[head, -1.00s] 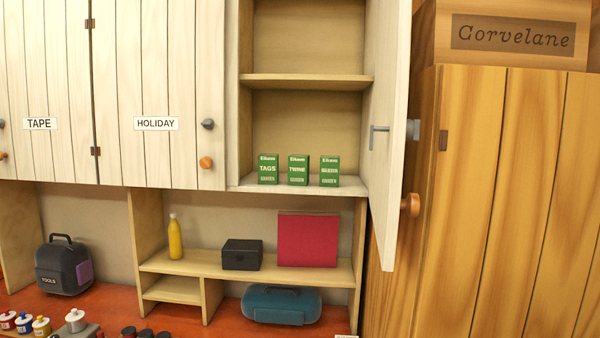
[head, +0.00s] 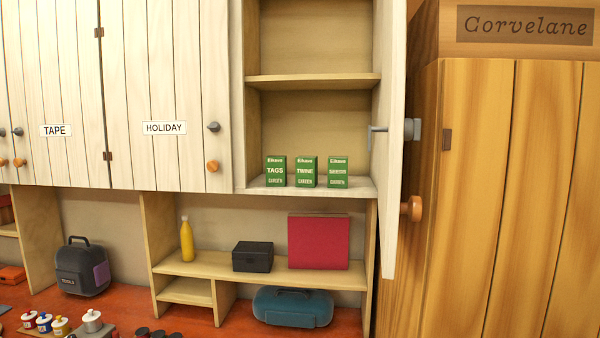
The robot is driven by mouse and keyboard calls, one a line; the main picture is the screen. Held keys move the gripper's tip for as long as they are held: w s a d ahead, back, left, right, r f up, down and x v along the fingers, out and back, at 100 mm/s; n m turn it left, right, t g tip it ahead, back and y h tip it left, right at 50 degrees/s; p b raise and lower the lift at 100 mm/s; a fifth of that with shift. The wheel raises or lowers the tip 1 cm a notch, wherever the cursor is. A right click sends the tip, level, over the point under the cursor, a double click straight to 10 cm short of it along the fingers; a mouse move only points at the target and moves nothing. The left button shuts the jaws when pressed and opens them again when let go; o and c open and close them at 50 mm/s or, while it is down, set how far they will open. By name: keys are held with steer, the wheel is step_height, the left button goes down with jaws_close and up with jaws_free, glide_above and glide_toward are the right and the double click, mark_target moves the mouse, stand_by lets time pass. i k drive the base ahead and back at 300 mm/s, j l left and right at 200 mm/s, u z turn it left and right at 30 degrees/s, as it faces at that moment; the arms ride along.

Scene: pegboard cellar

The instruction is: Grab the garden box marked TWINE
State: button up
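Three small green boxes stand upright side by side on the bottom shelf of the open wall cabinet. The middle one, the TWINE box (head: 306,172), has its label facing me. The TAGS box (head: 275,171) stands to its left with a narrow gap. A third green box (head: 338,173) stands to its right, its middle word too blurred to read surely. My gripper is not in view.
The open cabinet door (head: 392,150) swings out on the right, beside a wooden cupboard (head: 490,200). Closed doors with TAPE and HOLIDAY (head: 165,128) labels lie left. Below are a yellow bottle (head: 187,240), black box (head: 252,257), red box (head: 318,242) and blue case (head: 292,307).

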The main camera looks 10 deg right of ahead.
mark_target(306, 166)
steer(key=i+j+z, duration=0.1)
steer(key=j, duration=0.25)
steer(key=i+j+z, duration=0.15)
steer(key=i+j, duration=0.15)
steer(key=i+j+z, duration=0.1)
steer(key=j, duration=0.35)
steer(key=i, duration=0.1)
